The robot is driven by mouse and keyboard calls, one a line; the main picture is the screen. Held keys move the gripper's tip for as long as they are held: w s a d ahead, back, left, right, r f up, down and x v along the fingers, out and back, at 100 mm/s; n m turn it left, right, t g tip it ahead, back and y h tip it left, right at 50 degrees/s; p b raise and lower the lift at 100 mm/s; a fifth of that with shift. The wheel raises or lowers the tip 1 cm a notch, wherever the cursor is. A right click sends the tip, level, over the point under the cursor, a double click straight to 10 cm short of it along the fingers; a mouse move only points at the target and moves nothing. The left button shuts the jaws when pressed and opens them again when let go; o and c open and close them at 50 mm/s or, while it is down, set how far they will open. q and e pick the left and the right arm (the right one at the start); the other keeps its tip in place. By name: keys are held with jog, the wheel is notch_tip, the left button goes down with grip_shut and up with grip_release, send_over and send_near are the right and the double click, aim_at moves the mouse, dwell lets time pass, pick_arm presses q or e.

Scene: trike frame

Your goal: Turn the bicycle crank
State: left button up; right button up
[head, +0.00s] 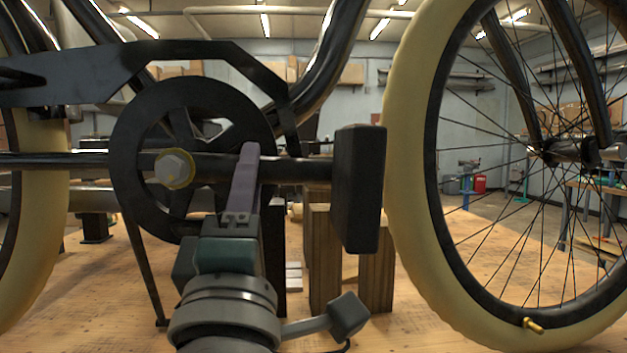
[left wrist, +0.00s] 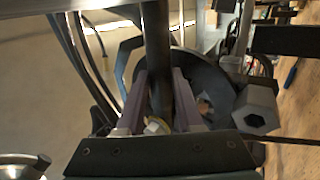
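The bicycle crank (head: 300,171) is a dark bar lying level in the head view. It runs right from a hub with a pale bolt (head: 174,167) to a black block pedal (head: 358,188). A round black chainring (head: 128,150) sits behind the hub. My left gripper (head: 247,168) reaches up to the crank from the front, between hub and pedal. In the left wrist view its two purple fingers stand on either side of the dark crank bar (left wrist: 158,50), with narrow gaps showing, so it looks open around the bar. The bolt (left wrist: 156,126) shows between the fingers. My right gripper is not in view.
A large cream-tyred wheel (head: 408,150) stands close to the right of the pedal, and another tyre (head: 45,235) is at the far left. Wooden blocks (head: 325,265) stand on the wooden tabletop (head: 430,325) beneath the pedal.

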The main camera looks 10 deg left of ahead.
pick_arm(q)
jog(key=o, duration=0.4)
jog(key=shift+r, duration=0.2)
jog(key=shift+f, duration=0.15)
jog(key=b+v, duration=0.1)
jog(key=v, duration=0.8)
jog(key=shift+s+d+f, duration=0.1)
jog(key=shift+s+d, duration=0.05)
jog(key=shift+s, duration=0.25)
